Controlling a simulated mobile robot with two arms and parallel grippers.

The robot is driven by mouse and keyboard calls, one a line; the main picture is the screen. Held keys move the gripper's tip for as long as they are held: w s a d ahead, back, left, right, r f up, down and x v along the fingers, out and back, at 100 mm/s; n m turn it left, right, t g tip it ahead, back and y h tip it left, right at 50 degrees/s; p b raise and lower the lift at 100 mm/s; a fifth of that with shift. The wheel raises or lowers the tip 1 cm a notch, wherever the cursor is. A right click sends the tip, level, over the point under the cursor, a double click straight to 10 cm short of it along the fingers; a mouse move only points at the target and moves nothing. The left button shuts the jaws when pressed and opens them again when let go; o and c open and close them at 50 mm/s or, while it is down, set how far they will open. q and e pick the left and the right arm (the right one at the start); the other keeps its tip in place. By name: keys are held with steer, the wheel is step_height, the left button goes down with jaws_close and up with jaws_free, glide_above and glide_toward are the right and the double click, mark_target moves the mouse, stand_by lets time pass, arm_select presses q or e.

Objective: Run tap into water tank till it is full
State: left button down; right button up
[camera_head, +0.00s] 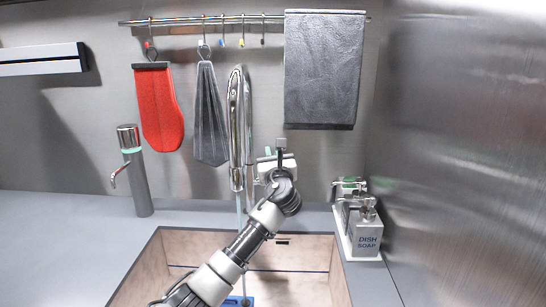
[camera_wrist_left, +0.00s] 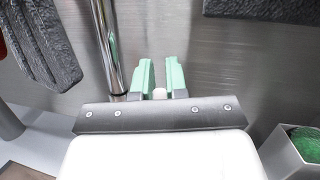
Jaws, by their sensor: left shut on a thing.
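The chrome tap (camera_head: 237,130) rises behind the sink, and its shaft also shows in the left wrist view (camera_wrist_left: 108,45). A thin pale line that looks like running water (camera_head: 238,205) hangs below its spout. A blue object (camera_head: 238,300), perhaps the water tank, sits low in the sink, mostly hidden by my arm and the frame edge; its fill level cannot be seen. My left gripper (camera_head: 269,152) is just right of the tap. Its green fingers (camera_wrist_left: 160,77) are closed around a small pale piece (camera_wrist_left: 159,94), likely the tap handle. My right gripper is out of view.
The sink (camera_head: 180,245) is set into a grey counter (camera_head: 60,230). A dish soap bottle (camera_head: 366,235) stands in a caddy at the right, by a metal wall. A small dispenser (camera_head: 135,170) stands left. A red mitt (camera_head: 158,110) and cloths hang from a rail above.

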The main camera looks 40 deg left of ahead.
arm_select(q)
steer(key=c, duration=1.1)
jaws_free()
steer(key=shift+c, duration=0.2)
step_height(320, 180, up, 5)
steer(key=shift+f, duration=0.2)
steer(key=w+d+r, duration=0.2)
steer(key=d+r, duration=0.4)
steer(key=d, duration=0.5)
steer(key=shift+d+r, duration=0.2)
steer(key=shift+d, duration=0.05)
